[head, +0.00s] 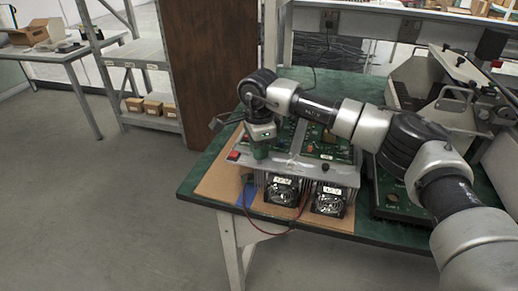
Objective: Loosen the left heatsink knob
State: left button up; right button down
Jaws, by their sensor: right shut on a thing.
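The circuit board assembly (330,140) lies on a brown mat on the green table, with a silver heatsink (300,172) along its front edge. A black right knob (325,167) shows on top of the heatsink. My right gripper (261,153) points down at the left end of the heatsink. It is shut at the spot of the left heatsink knob, which its fingers hide. My left gripper is not in view.
Two fans (280,190) with white labels stand in front of the heatsink. A red block (233,155) is left of the gripper. A second dark unit (400,205) sits to the right under my arm. A brown panel (207,70) stands behind the table.

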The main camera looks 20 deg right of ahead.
jog(key=n, duration=0.2)
jog(key=shift+n, duration=0.4)
jog(key=n, duration=0.4)
jog(key=shift+f+n, duration=0.1)
jog(key=shift+n, duration=0.2)
jog(key=n, duration=0.4)
jog(key=shift+b, duration=0.3)
jog(key=shift+n, duration=1.1)
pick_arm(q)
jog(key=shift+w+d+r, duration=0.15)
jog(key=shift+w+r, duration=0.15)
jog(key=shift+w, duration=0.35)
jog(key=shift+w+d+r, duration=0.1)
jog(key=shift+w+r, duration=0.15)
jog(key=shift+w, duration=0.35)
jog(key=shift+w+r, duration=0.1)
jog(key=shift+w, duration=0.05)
pick_arm(e)
jog(key=shift+n, duration=0.4)
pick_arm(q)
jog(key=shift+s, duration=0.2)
pick_arm(e)
jog(key=c, duration=1.1)
grip_release()
jog(key=shift+o, duration=0.2)
jog(key=shift+r, duration=0.2)
